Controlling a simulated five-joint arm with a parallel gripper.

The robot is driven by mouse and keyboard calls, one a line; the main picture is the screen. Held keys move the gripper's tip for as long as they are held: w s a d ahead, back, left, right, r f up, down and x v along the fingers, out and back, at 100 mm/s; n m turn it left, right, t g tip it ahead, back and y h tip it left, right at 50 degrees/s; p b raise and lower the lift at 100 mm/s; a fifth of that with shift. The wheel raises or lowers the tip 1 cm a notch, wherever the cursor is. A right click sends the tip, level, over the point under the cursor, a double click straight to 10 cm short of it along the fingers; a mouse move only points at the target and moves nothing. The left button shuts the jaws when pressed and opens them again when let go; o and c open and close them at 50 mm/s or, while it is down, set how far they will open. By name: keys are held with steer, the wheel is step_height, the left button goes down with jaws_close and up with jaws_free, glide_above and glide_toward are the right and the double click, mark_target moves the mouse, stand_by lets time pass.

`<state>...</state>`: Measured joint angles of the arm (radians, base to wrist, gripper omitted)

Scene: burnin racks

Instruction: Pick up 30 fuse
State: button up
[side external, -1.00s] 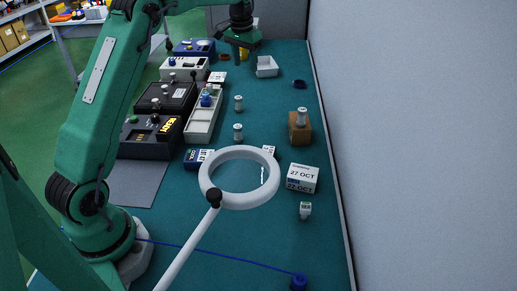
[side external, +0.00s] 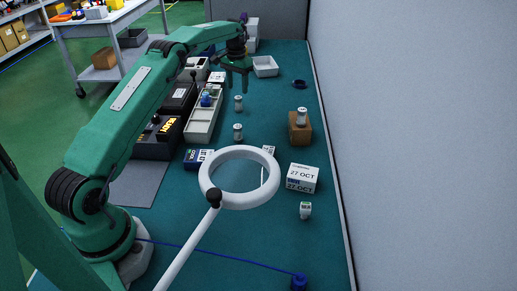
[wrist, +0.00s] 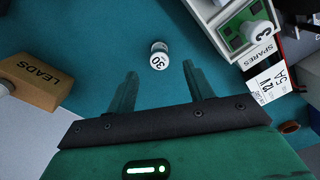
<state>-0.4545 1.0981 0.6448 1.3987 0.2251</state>
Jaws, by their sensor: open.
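A white cylindrical fuse marked 30 (wrist: 158,56) stands on the teal mat in the wrist view, just past my gripper (wrist: 160,72) and in line with the gap between its fingers. It appears to be the farther of two standing fuses in the side view (side external: 238,103). My gripper (side external: 236,84) is open and empty there, pointing down beyond and above that fuse. The fingers do not appear to touch it. The nearer fuse (side external: 238,132) stands on the mat; its marking is unreadable.
A brown LEADS block (wrist: 35,84) with a fuse on top stands left in the wrist view. The white SPARES tray (side external: 203,118) holds a fuse. A white ring on a stalk (side external: 225,205) hangs in the foreground. A dated box (side external: 302,178) stands right.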

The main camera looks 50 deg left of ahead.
mark_target(238, 97)
steer(key=shift+f, duration=3.8)
steer(key=c, duration=1.1)
